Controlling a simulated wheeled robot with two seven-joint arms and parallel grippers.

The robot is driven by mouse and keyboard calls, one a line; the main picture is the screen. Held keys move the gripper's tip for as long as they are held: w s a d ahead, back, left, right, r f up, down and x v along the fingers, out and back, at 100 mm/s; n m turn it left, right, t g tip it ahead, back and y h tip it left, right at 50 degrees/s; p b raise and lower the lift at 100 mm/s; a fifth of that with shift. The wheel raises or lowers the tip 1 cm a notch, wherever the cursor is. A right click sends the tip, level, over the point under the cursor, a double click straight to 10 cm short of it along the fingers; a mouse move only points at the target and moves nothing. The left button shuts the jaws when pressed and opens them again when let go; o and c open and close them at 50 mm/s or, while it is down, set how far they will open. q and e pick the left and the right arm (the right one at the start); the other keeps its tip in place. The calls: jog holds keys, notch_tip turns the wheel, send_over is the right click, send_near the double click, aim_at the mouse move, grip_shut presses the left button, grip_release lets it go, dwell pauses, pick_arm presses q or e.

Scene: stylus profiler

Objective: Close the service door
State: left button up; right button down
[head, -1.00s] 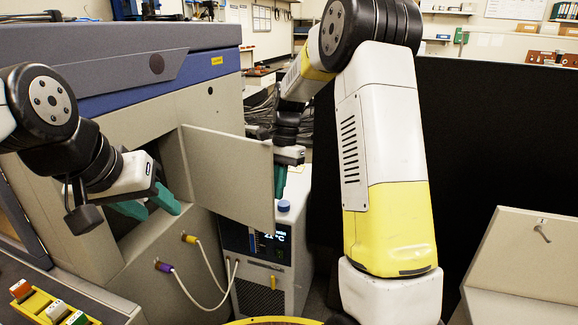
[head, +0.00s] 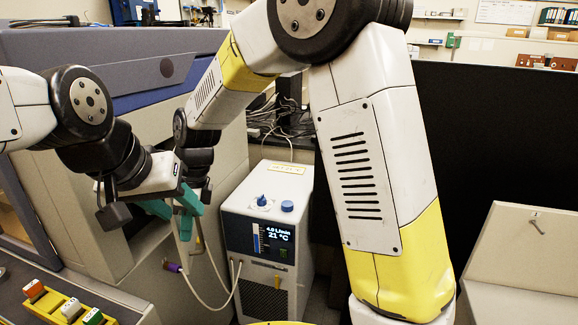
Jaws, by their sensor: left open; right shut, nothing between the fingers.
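The service door no longer stands out to the right of the grey machine (head: 225,120). My arms cover most of the area around its opening, so I cannot tell whether the door is fully shut or ajar. My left gripper (head: 172,204), with green fingers, is open and empty in front of the opening area. My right arm reaches across to the same place. My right gripper (head: 185,228) is low, just behind the left one and mostly hidden by it; it is shut with nothing visible in it. Contact with the door cannot be seen.
A chiller (head: 268,215) with a lit display and blue caps stands right of the machine. White hoses (head: 212,298) loop between them, close below my grippers. A yellow switch panel (head: 65,306) is at the lower left. A black partition (head: 480,150) stands at the right.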

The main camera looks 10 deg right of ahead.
jog(key=a+m, duration=0.1)
jog(key=a, duration=0.6)
jog(key=shift+d, duration=0.1)
